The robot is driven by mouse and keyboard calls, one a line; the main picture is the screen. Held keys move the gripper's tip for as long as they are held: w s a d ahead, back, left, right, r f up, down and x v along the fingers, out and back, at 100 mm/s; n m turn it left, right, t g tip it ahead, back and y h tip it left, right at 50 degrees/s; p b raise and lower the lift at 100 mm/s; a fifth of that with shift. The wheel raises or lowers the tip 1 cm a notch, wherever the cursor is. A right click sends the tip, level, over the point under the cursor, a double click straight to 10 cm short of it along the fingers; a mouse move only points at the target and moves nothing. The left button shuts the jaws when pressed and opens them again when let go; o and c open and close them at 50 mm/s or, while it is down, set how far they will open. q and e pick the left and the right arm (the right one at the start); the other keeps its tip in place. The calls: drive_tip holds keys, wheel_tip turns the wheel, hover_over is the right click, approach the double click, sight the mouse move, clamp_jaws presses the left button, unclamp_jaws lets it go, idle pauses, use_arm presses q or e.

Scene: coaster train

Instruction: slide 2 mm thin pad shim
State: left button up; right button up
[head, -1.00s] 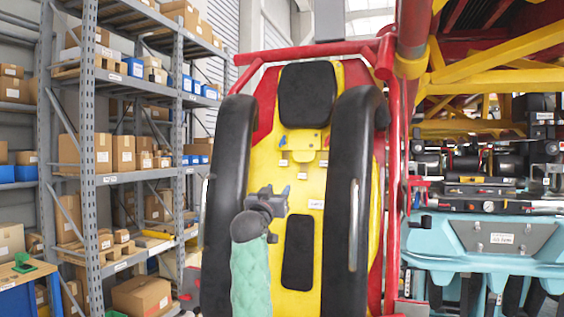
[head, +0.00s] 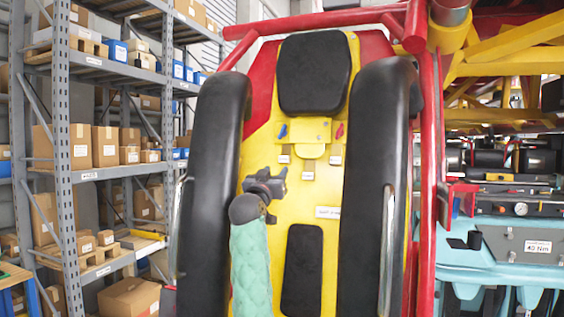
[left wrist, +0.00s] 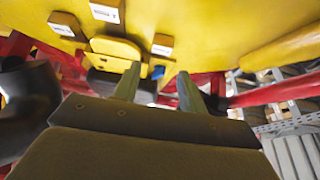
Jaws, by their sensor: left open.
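A yellow seat back (head: 330,185) stands before me, with a black headrest pad (head: 315,73) and a lower black pad (head: 302,270). Below the headrest is a yellow bracket (head: 304,132) with a blue tab (head: 283,131) at its left and a red tab (head: 339,131) at its right. I cannot pick out a thin shim. My left gripper (head: 277,180) is below and left of the bracket. In the left wrist view its two fingers (left wrist: 158,92) are apart and empty, pointing toward the bracket (left wrist: 116,47) and a small blue piece (left wrist: 157,72). My right gripper is not in view.
Thick black restraints flank the seat, left (head: 212,190) and right (head: 374,180). Red tubing (head: 320,22) runs around the frame. Shelves with boxes (head: 105,145) stand at left. Teal machinery (head: 500,255) is at lower right. Small white labels dot the yellow back.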

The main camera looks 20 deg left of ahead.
sight(284, 159)
use_arm(q)
drive_tip(key=p+x, duration=0.4)
drive_tip(key=x, duration=0.3)
drive_tip(key=shift+a, duration=0.1)
drive_tip(key=shift+w+r+p, duration=0.2)
drive_tip(key=shift+w+p, duration=0.2)
drive_tip(key=shift+p, duration=0.1)
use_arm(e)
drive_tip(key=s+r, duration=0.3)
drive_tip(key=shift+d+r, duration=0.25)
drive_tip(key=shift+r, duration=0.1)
use_arm(q)
drive_tip(key=shift+w, duration=0.1)
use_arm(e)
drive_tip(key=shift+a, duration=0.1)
